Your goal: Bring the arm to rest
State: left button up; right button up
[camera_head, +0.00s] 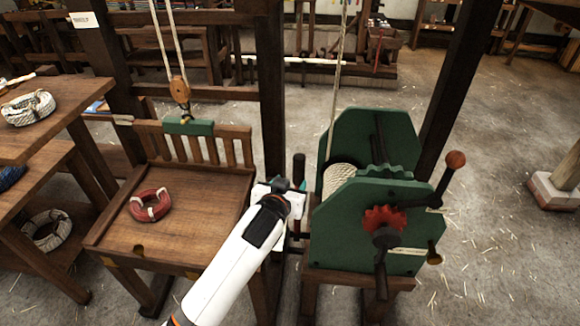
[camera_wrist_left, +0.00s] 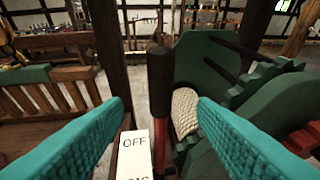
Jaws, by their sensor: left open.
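My left arm (camera_head: 232,262) reaches in from the bottom of the head view, white with a dark wrist. My left gripper (camera_head: 284,188) is between the wooden seat and the green winch. Its two teal ribbed fingers are apart in the left wrist view (camera_wrist_left: 162,108), with nothing held. The lever's black top also shows in the head view (camera_head: 299,165). A white plate marked OFF (camera_wrist_left: 134,155) is beside the lever. My right gripper is not in view.
The green winch (camera_head: 345,235) with rope drum, red gear and crank (camera_head: 455,160) stands close right of the gripper. Left is the wooden seat (camera_head: 190,185) with a red rope coil (camera_head: 150,205). Dark posts rise behind.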

pick_arm(q)
jog(key=s+a+f+n+g+y, duration=0.1)
jog(key=s+a+f+g, duration=0.1)
jog(key=s+a+f, duration=0.4)
jog(key=s+a+f+g+y, duration=0.1)
jog(key=s+a+f+g, duration=0.15)
jog(key=s, duration=0.45)
jog(key=s+a+f+g, duration=0.1)
jog(key=s+a+g, duration=0.15)
jog(key=s, duration=0.45)
jog(key=s+a+f+g+y, duration=0.1)
jog(key=s+a, duration=0.3)
jog(key=s, duration=0.3)
jog(key=s+a+f+g, duration=0.1)
jog(key=s+a+g, duration=0.1)
jog(key=s+a, duration=0.35)
notch_tip(320, 180, down, 26)
jog(key=s+d+g+b, duration=0.1)
jog(key=s+d+b, duration=0.1)
jog(key=b, duration=0.1)
jog(key=s+a+f+g+b, duration=0.1)
jog(key=s+a+f, duration=0.2)
jog(key=s+f, duration=1.4)
notch_tip(320, 180, down, 4)
jog(key=shift+r+y+b, duration=0.1)
jog(key=shift+y+b, duration=0.2)
jog(key=shift+b, duration=0.1)
jog(key=shift+s+a, duration=0.1)
